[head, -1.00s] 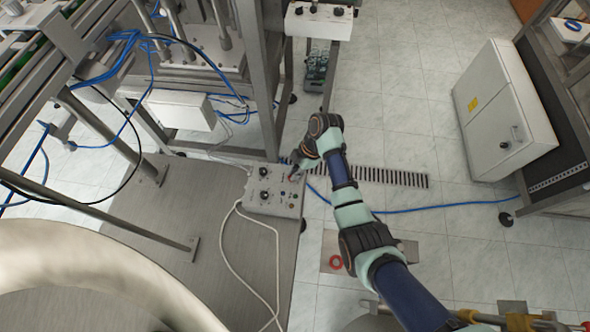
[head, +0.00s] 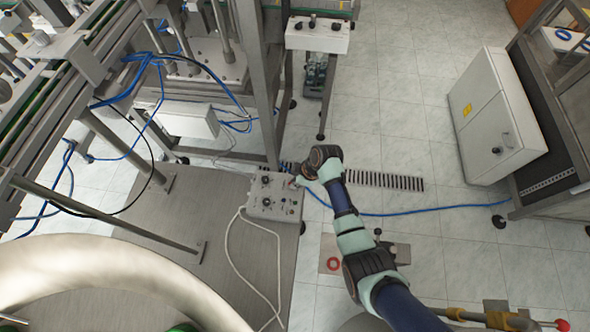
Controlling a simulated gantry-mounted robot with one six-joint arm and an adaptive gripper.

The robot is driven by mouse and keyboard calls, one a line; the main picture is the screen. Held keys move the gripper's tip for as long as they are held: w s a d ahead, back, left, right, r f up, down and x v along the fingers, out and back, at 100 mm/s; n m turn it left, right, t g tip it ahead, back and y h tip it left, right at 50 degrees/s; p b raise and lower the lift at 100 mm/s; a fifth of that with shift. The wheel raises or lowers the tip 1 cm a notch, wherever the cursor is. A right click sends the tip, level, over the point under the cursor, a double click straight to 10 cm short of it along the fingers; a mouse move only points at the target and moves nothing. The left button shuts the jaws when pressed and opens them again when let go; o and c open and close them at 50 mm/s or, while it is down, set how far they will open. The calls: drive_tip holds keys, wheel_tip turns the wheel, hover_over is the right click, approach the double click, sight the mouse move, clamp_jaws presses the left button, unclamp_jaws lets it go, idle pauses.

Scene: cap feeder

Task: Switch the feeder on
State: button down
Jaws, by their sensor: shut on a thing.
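The feeder's grey control box (head: 268,208) sits at the right edge of the grey metal plate, with several dark knobs and small buttons on its top face. My gripper (head: 294,184) is at the box's upper right corner, low against its top face. Its fingers are small in view and closed on a small control there, which looks like the switch. The fingers and wrist mostly hide that control, so its position cannot be read. The big round feeder bowl (head: 90,270) fills the lower left.
A white cable runs from the box over the metal plate (head: 205,215). A steel machine frame (head: 258,90) stands behind. A second control panel (head: 318,33) is at the top, and a white cabinet (head: 485,125) stands right. Tiled floor (head: 410,110) between them is clear.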

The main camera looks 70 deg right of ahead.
drive_tip(key=m+p, duration=0.1)
drive_tip(key=m, duration=0.1)
drive_tip(key=m+h+p, duration=0.2)
drive_tip(key=m, duration=0.1)
drive_tip(key=shift+a+r+m+p, duration=0.1)
drive_tip(key=shift+a+m+p, duration=0.15)
drive_tip(key=shift+m+p, duration=0.05)
idle(0.4)
drive_tip(key=c, duration=1.2)
unclamp_jaws()
drive_tip(key=shift+c, duration=0.2)
drive_tip(key=v, duration=1.2)
drive_tip(key=shift+w+a, duration=0.1)
drive_tip(key=shift+w, duration=0.05)
